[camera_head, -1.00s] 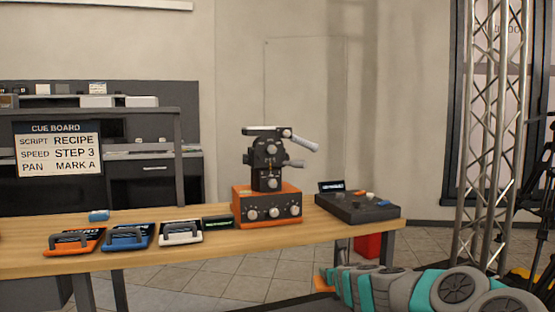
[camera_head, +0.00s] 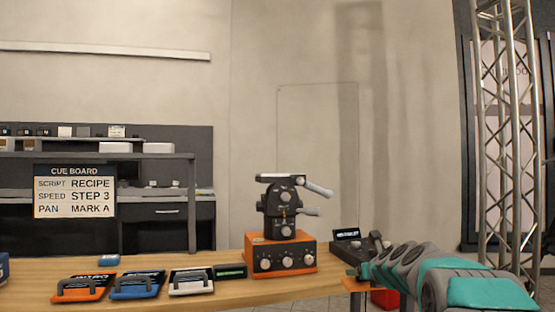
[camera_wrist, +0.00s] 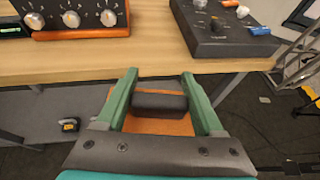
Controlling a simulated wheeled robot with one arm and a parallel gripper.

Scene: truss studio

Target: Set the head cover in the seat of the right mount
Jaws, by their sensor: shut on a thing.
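My gripper (camera_wrist: 159,75) is shut on the dark handle (camera_wrist: 160,104) of an orange plate, which looks like the head cover (camera_wrist: 165,127). In the wrist view it is just in front of the table edge, over the floor. In the head view its orange edge (camera_head: 354,285) shows at the arm's left end; my fingers cannot be made out there. A dark pan head (camera_head: 286,205) with a tilted lever stands on an orange control box (camera_head: 281,257). I cannot make out the right mount or its seat.
The wooden table (camera_head: 232,295) holds orange (camera_head: 82,288), blue (camera_head: 137,285) and white (camera_head: 191,282) handled cartridges, left of the box. A dark console (camera_wrist: 232,32) with knobs stands on the right. A truss (camera_head: 510,150) rises at far right. Bare wood lies along the front edge.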

